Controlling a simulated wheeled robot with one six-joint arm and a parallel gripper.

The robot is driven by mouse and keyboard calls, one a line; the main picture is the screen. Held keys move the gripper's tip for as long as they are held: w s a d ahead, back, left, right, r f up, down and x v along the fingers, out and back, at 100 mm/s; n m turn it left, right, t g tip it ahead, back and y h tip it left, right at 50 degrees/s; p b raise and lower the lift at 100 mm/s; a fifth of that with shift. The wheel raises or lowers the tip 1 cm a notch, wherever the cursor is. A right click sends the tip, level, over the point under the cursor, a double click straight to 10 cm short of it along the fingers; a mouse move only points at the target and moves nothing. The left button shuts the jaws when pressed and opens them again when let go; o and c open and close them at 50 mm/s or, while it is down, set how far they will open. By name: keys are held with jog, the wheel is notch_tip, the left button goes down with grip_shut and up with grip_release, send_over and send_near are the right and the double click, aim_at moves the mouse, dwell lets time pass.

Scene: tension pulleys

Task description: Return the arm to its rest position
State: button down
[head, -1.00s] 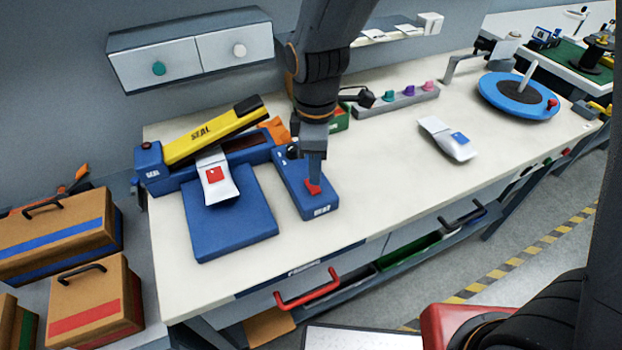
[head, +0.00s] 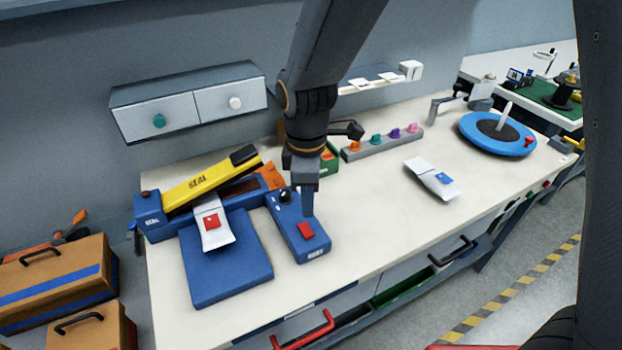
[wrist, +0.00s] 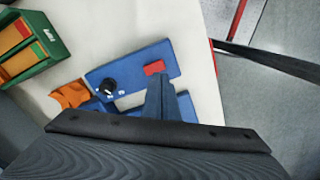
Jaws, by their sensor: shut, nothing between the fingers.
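My gripper (head: 307,203) points straight down over the blue control box in the head view, its fingers shut with nothing between them. The blue control box (head: 312,246) has a red button (head: 306,230) and a black knob. The fingertips look a little above the box, close to the red button. In the wrist view my gripper (wrist: 161,82) covers part of the box (wrist: 120,67), and the red button (wrist: 155,67) shows clear just beyond the fingertips.
A blue and yellow sealer (head: 212,181) with a white pouch (head: 214,226) stands to the left. A grey rail of coloured pegs (head: 385,143), another white pouch (head: 446,196) and a blue turntable (head: 468,137) lie to the right. A wall cabinet (head: 188,103) hangs behind.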

jog(key=s+d+m+b, duration=0.1)
jog(key=d+m+b, duration=0.1)
jog(key=d+m, duration=0.7)
jog(key=s+d+f+m+t+b, duration=0.1)
jog(key=d+m+b, duration=0.1)
jog(key=d+m, duration=0.7)
jog(key=d, duration=0.6)
jog(key=shift+s+f+b, duration=0.2)
jog(key=shift+s+b, duration=0.1)
jog(key=shift+b, duration=0.1)
